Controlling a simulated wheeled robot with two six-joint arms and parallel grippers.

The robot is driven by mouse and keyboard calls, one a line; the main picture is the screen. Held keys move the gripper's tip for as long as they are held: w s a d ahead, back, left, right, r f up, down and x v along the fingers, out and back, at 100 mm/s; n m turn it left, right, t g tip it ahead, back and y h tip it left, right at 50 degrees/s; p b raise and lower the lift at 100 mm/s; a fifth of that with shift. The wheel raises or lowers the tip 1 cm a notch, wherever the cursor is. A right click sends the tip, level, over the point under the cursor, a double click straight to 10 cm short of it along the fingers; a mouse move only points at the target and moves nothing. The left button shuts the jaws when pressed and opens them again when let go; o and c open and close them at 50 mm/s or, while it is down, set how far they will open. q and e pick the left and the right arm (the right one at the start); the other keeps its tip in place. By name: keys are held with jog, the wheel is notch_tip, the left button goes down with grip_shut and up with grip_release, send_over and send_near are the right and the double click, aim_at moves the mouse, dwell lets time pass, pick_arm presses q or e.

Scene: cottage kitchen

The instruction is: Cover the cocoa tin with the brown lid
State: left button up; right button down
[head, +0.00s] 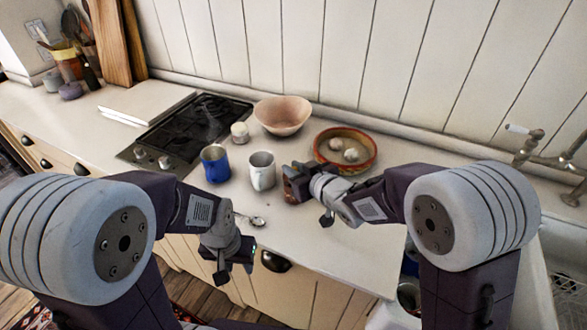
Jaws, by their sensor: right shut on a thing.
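My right gripper (292,184) is just right of the white mug, low over the worktop. It is shut on a small brown thing (291,198), which looks like the brown lid; the fingers hide most of it. My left gripper (234,262) hangs in front of the worktop's front edge, apart from all objects. Its fingers are too dark and small to tell open from shut.
A spoon (256,221) lies near the front edge. A small cream jar (239,133), a pink bowl (283,115) and a terracotta dish (326,165) with pale round items stand behind. The black hob (190,128) is left, the tap (530,145) right.

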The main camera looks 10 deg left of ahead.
jog(key=shift+f+b, duration=0.6)
jog(key=shift+f, duration=0.05)
jog(key=c, duration=1.6)
grip_release()
jog(key=shift+s+d+r, duration=0.1)
jog(key=p+v, duration=0.1)
jog(key=v, duration=0.9)
jog(key=shift+s+d+r, duration=0.15)
jog(key=shift+s+d, duration=0.1)
jog(key=shift+s, duration=0.05)
